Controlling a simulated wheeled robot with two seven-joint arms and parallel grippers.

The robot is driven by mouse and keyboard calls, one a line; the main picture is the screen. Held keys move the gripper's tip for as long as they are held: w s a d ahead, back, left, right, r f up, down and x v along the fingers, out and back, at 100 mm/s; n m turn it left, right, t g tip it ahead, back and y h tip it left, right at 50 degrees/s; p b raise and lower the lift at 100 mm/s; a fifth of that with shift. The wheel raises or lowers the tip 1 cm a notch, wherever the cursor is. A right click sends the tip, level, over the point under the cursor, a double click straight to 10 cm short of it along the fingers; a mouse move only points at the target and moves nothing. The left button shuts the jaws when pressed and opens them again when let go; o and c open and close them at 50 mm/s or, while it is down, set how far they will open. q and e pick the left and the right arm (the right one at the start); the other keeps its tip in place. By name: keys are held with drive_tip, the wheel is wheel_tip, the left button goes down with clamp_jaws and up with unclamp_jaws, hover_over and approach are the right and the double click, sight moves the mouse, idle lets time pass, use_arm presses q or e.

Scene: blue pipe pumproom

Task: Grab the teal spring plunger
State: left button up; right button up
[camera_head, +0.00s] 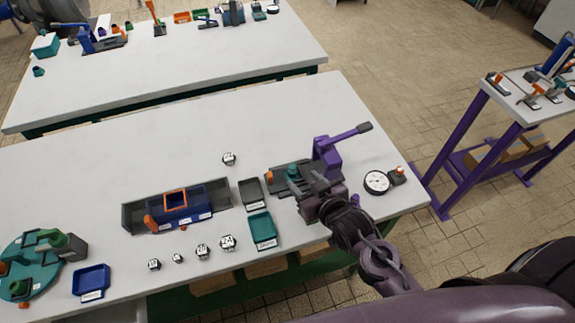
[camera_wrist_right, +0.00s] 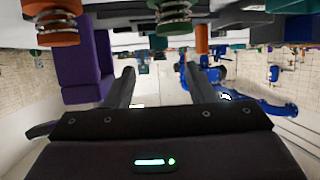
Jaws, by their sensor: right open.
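The teal spring plunger (camera_head: 292,171) stands on a dark fixture (camera_head: 283,184) near the right end of the near table. In the right wrist view a teal plunger (camera_wrist_right: 173,14) with a coiled spring shows at the top edge, partly cut off. My right gripper (camera_head: 312,190) is just to the right of and in front of the plunger in the head view, and it hides part of the fixture. Its two fingers (camera_wrist_right: 160,85) are apart, with nothing held between them. My left gripper is not in view.
A purple lever press (camera_head: 327,157) stands just behind my right gripper. A dial gauge (camera_head: 376,182) is to the right. A grey tray (camera_head: 252,194) and a teal tray (camera_head: 262,230) lie to the left. The table's back middle is mostly clear.

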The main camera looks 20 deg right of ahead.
sight(294, 170)
drive_tip(key=shift+r+p+x, duration=0.2)
drive_tip(key=shift+p+x, duration=0.25)
drive_tip(key=shift+x, duration=0.6)
drive_tip(key=x, duration=0.4)
drive_tip(key=shift+p, duration=0.35)
drive_tip(key=shift+w+f, duration=0.1)
drive_tip(key=shift+w, duration=0.05)
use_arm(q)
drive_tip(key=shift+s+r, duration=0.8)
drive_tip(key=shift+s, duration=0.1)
use_arm(e)
clamp_jaws()
